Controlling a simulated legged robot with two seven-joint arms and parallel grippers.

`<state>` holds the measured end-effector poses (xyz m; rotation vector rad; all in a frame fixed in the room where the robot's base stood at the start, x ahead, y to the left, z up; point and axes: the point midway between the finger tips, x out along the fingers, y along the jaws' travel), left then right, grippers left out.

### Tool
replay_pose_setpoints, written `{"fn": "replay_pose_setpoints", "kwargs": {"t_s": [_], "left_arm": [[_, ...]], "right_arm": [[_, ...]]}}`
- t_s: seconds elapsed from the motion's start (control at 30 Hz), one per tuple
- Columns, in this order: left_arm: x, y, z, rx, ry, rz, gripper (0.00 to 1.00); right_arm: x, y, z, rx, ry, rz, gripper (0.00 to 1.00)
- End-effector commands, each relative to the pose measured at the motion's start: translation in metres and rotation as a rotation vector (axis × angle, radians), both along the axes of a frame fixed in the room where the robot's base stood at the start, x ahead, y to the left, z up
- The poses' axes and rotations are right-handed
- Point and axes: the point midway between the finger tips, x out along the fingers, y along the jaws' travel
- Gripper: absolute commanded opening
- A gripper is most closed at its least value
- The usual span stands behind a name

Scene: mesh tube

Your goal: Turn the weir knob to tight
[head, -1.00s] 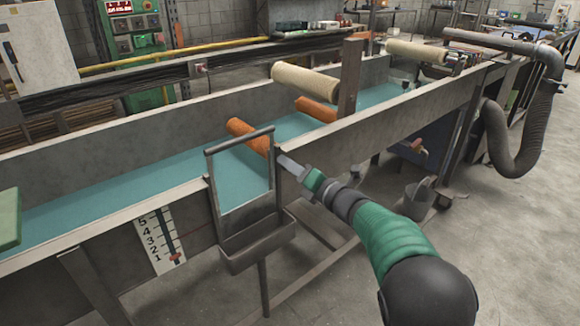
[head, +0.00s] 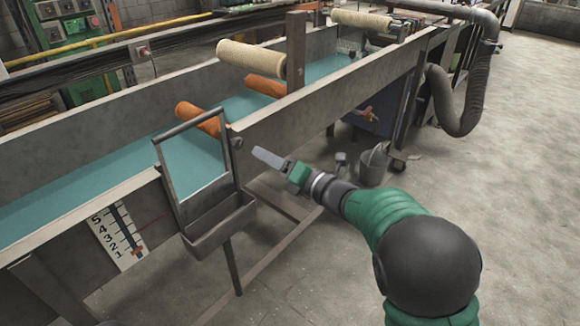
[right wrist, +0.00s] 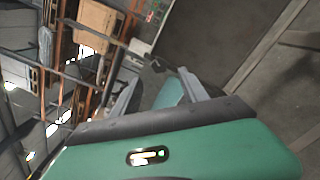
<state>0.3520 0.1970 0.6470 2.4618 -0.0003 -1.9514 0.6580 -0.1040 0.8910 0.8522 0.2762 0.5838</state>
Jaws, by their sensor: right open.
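The weir frame (head: 158,168) is a grey metal gate with a top bar, standing at the near side of the trough. A small dark round knob (head: 238,143) shows at its right side on the trough wall; its setting is too small to read. My right gripper (head: 256,152) is just right of the knob in the head view, apart from it in the picture and empty. Its two fingers show spread in the right wrist view (right wrist: 160,88). I cannot make out the knob in that view. My left gripper is not in view.
A scale (head: 117,236) numbered 1 to 5 is on the trough's near side. A grey tray (head: 220,222) hangs below the weir. Orange rollers (head: 198,118) and a cream roller (head: 250,58) span the trough. A bucket (head: 373,165) stands on the floor; floor at right is clear.

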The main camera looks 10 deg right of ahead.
Motion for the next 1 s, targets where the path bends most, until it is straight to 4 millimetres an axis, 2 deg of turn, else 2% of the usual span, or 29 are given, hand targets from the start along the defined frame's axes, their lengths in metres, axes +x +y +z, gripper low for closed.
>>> {"fn": "replay_pose_setpoints", "kwargs": {"t_s": [0.1, 0.3, 0.43, 0.67, 0.77, 0.87, 0.9, 1.0], "left_arm": [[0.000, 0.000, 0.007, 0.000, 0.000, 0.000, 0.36], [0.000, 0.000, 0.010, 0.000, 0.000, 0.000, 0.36], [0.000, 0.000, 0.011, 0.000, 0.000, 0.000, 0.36], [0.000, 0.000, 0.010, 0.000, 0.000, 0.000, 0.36], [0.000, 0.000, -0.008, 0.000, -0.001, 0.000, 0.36], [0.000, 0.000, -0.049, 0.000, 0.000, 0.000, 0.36], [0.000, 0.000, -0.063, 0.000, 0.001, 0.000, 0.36], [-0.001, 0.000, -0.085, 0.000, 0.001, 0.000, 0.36]], "right_arm": [[-0.027, -0.021, 0.002, 0.001, 0.002, -0.003, 0.52], [-0.057, -0.043, 0.000, 0.000, 0.001, -0.002, 0.52], [-0.064, -0.047, -0.001, 0.000, 0.002, 0.000, 0.52], [-0.064, -0.047, -0.002, 0.000, 0.001, 0.001, 0.52], [-0.063, -0.048, -0.010, -0.031, -0.029, 0.001, 0.52], [-0.062, -0.049, -0.020, -0.148, -0.124, 0.002, 0.52], [-0.062, -0.049, -0.020, -0.209, -0.168, 0.002, 0.52], [-0.064, -0.046, -0.015, -0.345, -0.260, 0.001, 0.52]]}}
